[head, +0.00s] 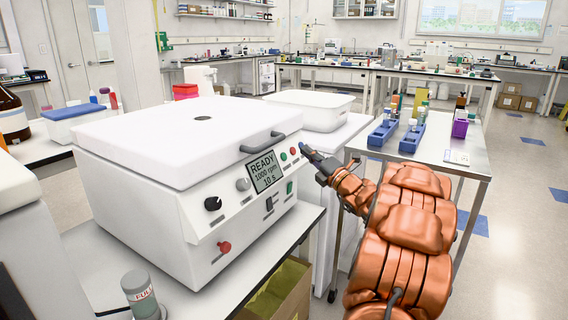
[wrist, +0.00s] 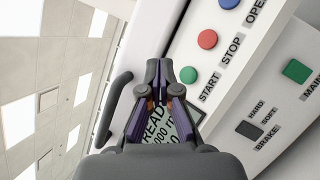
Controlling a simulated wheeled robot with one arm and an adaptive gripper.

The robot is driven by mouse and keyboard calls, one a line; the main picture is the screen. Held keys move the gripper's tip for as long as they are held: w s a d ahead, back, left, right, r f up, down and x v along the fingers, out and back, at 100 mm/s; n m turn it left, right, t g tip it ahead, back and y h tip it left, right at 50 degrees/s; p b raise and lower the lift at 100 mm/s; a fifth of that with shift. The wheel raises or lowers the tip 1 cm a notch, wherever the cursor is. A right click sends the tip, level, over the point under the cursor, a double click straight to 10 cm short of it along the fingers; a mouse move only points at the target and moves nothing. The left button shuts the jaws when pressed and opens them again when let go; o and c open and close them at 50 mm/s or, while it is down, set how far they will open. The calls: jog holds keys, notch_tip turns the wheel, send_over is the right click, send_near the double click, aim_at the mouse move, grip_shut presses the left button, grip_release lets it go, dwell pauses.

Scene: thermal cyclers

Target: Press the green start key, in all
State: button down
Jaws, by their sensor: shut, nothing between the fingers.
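The green start key (wrist: 188,75) is a round button on the machine's sloped front panel, labelled START. It also shows in the head view (head: 284,157), beside the screen. The screen (head: 264,172) reads READY, 1000 rpm, 10 s. The machine (head: 140,205) is a white lidded box on a bench. My gripper (wrist: 158,64) is shut and empty. In the head view my gripper (head: 304,150) is at the panel's right end. I cannot tell any contact with the key.
A red stop key (wrist: 207,39) and a blue open key (wrist: 229,3) sit in line with the green one. A square green main switch (wrist: 296,71) is lower on the front. A lid handle (head: 262,143) sticks out above the screen. A steel cart (head: 470,165) stands right.

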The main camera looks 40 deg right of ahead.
aim_at(284, 156)
jog(key=shift+w+a+f, duration=0.25)
jog(key=shift+w+f, duration=0.05)
jog(key=shift+w, duration=0.4)
jog(key=shift+w+a+f, duration=0.2)
jog(key=shift+w+f, duration=0.15)
jog(key=shift+w, duration=0.35)
jog(key=shift+w+a+f, duration=0.25)
jog(key=shift+w+f, duration=0.05)
jog(key=shift+w, duration=0.4)
jog(key=shift+b, duration=0.3)
jog(key=shift+w+a+p, duration=0.1)
jog(key=shift+w+p, duration=0.1)
jog(key=shift+p, duration=0.15)
jog(key=shift+w, duration=0.15)
jog(key=shift+f, duration=0.2)
